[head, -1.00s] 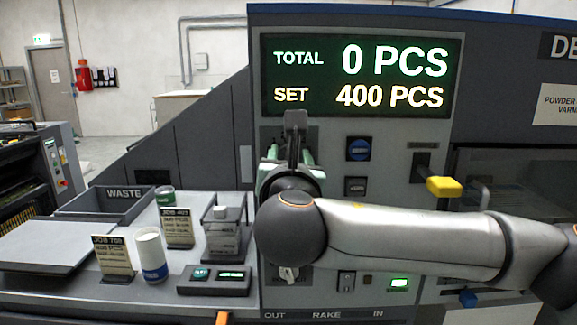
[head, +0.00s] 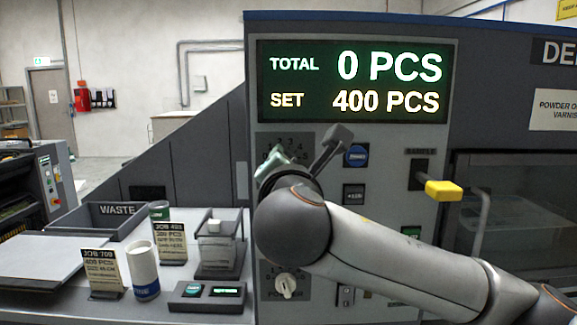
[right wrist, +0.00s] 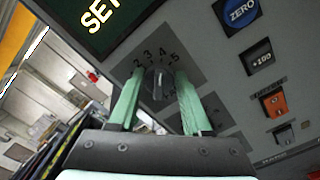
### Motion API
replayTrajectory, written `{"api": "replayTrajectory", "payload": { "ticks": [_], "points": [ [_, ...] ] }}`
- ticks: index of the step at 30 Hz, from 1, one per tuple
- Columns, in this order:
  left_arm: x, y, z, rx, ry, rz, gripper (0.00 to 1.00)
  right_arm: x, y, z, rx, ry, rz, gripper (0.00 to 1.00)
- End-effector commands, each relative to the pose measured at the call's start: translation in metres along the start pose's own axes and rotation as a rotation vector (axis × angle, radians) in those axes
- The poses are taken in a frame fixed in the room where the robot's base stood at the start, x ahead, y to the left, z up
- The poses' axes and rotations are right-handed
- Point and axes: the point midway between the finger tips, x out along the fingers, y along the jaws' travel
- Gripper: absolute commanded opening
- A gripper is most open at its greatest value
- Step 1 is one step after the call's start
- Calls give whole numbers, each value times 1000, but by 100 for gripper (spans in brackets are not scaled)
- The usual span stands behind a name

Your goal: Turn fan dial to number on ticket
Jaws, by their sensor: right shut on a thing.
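The fan dial (right wrist: 158,86) is a dark knob on a grey plate with the numbers 2 to 5 readable above it in the right wrist view. The green fingers of my right gripper (right wrist: 158,97) stand on both sides of the knob and are shut on it. In the head view my right gripper (head: 272,163) is at the dial plate (head: 295,141), and my wrist hides the knob. Which number it points to is unclear. A ticket marked JOB 709 (head: 101,268) and another job ticket (head: 170,241) stand on the bench; their smaller lines are hard to read. My left gripper is not in view.
The display (head: 352,82) reads TOTAL 0 PCS, SET 400 PCS. Blue ZERO (right wrist: 237,12) and dark +100 (right wrist: 262,57) buttons are right of the dial. A yellow-handled lever (head: 443,190) juts out further right. A white cup (head: 144,270) and WASTE tray (head: 80,228) are on the bench.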

Motion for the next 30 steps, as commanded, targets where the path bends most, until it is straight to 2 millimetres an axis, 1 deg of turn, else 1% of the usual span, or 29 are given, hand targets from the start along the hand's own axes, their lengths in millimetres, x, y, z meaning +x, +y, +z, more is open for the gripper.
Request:
{"api": "replayTrajectory", "payload": {
  "ticks": [13, 14, 21, 30],
  "points": [
    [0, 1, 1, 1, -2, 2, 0, 0, 0, 0, 9, -1, 0, 0],
    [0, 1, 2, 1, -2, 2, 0, 0, 0, 0, 9, -1, 0, 51],
    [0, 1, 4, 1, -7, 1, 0, 0, 0, 0, 8, -1, 0, 78],
    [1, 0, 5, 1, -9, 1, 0, -2, 0, 0, 8, 0, 1, 78]
  ]
}}
